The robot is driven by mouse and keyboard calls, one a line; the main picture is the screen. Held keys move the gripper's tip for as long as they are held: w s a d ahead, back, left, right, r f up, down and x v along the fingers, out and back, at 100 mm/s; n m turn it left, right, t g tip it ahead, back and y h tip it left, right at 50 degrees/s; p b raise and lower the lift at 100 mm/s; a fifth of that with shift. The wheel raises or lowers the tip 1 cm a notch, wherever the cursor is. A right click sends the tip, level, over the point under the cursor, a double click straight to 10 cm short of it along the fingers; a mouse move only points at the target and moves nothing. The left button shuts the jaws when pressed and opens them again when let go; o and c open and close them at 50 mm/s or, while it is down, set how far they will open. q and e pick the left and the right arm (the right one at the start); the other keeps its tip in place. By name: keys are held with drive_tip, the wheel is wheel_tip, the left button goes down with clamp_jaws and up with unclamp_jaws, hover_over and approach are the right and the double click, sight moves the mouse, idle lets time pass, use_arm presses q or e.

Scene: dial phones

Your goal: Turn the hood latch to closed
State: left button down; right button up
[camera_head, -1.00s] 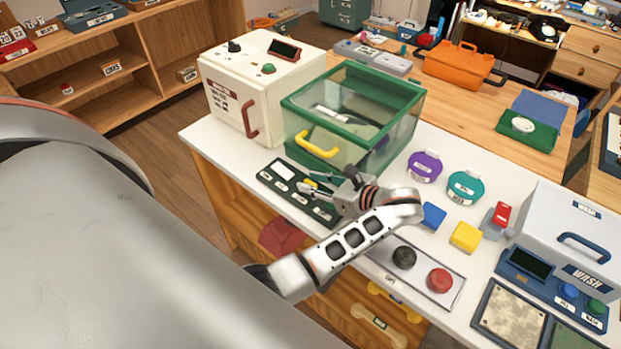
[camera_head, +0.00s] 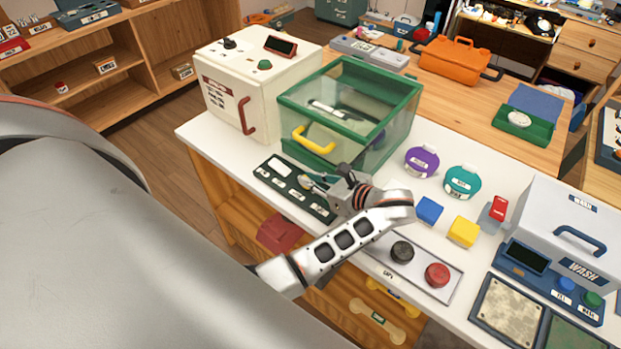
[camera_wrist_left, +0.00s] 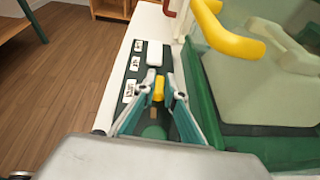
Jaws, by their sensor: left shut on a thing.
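The hood (camera_head: 350,115) is a clear box with a green frame and a yellow handle (camera_head: 313,141). Its front looks shut. In front of it lies a dark panel (camera_head: 268,180) with a white block and several white labels. My left gripper (camera_head: 308,182) is low over this panel. In the left wrist view its fingers (camera_wrist_left: 160,95) are shut on a small yellow lever (camera_wrist_left: 158,88), which I take for the latch. A green round part (camera_wrist_left: 153,131) shows between the fingers. In the head view the fingers hide the lever. My right gripper is out of view.
A cream cabinet (camera_head: 225,90) stands left of the hood. Purple (camera_head: 421,161) and teal (camera_head: 462,182) round containers, blue and yellow blocks, and a plate with black and red knobs (camera_head: 437,275) are on the right. The grey wash unit (camera_head: 565,225) is at far right.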

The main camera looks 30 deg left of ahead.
use_arm(q)
drive_tip(key=m+t, duration=0.1)
drive_tip(key=t, duration=0.1)
drive_tip(key=m+t+h, duration=0.1)
drive_tip(key=m, duration=0.1)
drive_tip(key=m+t+h, duration=0.1)
drive_tip(key=m+t, duration=0.1)
drive_tip(key=shift+s+a+t, duration=0.15)
drive_tip(key=shift+s+t, duration=0.15)
drive_tip(key=m+t+h, duration=0.4)
drive_tip(key=m, duration=0.1)
drive_tip(key=shift+s+a+m+h, duration=0.1)
drive_tip(key=shift+a+m+h, duration=0.05)
drive_tip(key=shift+m+h, duration=0.15)
drive_tip(key=m+t+h, duration=0.1)
drive_tip(key=m+h, duration=0.3)
drive_tip(key=h, duration=0.1)
drive_tip(key=shift+a+m+t, duration=0.2)
drive_tip(key=shift+m+t, duration=0.2)
drive_tip(key=shift+m+h, duration=0.8)
drive_tip(key=shift+h, duration=0.5)
drive_tip(key=c, duration=2.1)
unclamp_jaws()
drive_tip(key=v, duration=1.2)
